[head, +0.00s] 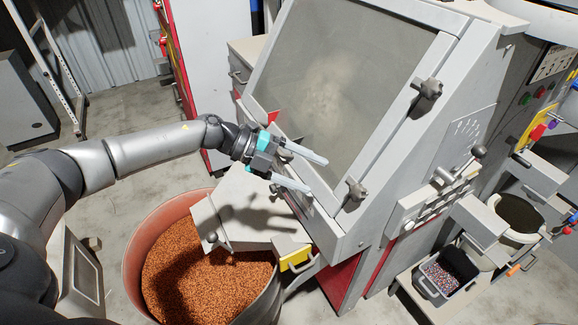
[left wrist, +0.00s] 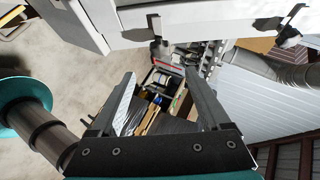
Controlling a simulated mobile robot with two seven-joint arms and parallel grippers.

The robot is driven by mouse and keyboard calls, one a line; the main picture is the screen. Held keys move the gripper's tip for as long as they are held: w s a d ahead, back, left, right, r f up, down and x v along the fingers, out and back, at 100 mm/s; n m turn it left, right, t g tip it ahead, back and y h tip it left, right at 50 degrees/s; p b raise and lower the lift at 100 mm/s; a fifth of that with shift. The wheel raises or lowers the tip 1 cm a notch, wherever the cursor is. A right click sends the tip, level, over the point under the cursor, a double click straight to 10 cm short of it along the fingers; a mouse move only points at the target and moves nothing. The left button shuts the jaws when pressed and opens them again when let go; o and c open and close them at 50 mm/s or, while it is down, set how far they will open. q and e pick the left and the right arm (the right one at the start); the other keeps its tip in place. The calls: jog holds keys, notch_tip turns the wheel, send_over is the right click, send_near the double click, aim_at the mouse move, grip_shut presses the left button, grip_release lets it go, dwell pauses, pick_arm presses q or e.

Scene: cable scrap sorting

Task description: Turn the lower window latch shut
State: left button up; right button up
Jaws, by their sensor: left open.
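The tilted window (head: 340,65) has a pale frame and a cloudy grey pane. The lower window latch (head: 356,190) is a dark lobed knob on the frame's right side, near its bottom corner. In the left wrist view, a dark knob that seems to be this latch (left wrist: 159,48) lies beyond the fingertips, near the frame's edge. My left gripper (head: 318,176) is open and empty, in front of the window's lower edge. Its fingers point right toward the lower latch, apart from it. My right gripper is out of view.
The upper latch (head: 428,89) sits higher on the same frame side. A red drum (head: 135,240) of copper-coloured granules stands below my left arm. A pale chute (head: 240,205) juts over it.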

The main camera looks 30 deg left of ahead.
pick_arm(q)
jog(key=shift+b+v, duration=0.3)
jog(key=shift+v, duration=1.75)
